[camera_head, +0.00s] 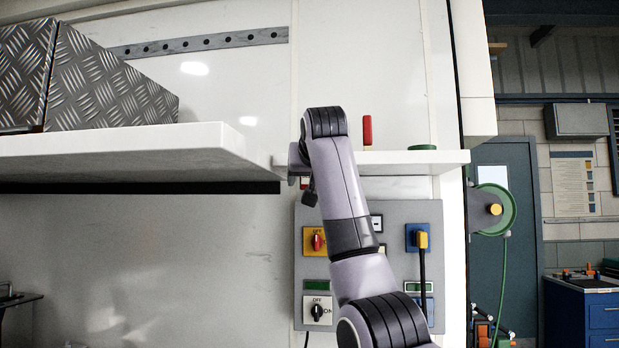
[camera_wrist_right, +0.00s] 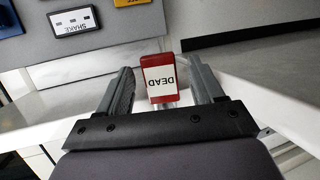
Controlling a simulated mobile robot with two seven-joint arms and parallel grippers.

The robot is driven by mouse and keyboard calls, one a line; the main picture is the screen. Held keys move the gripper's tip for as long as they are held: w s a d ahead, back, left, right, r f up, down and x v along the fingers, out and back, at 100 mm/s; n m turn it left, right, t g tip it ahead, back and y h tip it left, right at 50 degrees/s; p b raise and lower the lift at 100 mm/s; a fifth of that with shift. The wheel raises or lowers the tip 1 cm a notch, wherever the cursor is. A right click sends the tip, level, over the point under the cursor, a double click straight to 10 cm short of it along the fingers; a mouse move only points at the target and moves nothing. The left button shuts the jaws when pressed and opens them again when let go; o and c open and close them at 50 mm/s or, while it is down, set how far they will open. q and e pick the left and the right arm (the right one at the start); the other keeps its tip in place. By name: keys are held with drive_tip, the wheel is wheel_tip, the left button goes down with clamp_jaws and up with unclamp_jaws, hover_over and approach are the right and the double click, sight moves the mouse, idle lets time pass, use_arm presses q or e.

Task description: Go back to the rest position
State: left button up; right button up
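My right arm rises through the middle of the head view, and its right gripper (camera_head: 305,182) is by the panel, just under the shelf edge; its fingers are mostly hidden there. In the right wrist view, the right gripper (camera_wrist_right: 162,68) is open. A red block with a white label reading DEAD (camera_wrist_right: 160,83) shows between its fingers, with a narrow gap on each side. A bit of red at the gripper in the head view may be this block, but I cannot tell. My left gripper is not in view.
A white shelf (camera_head: 120,150) with patterned metal boxes (camera_head: 105,95) is at left. A small shelf (camera_head: 410,162) holds an upright red item (camera_head: 367,131) and a green disc (camera_head: 422,147). Below is a grey switch panel (camera_head: 395,262). A green hose reel (camera_head: 495,210) hangs at right.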

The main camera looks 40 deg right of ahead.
drive_tip(key=b+v, duration=0.2)
drive_tip(key=v, duration=0.5)
drive_tip(key=shift+s, duration=0.15)
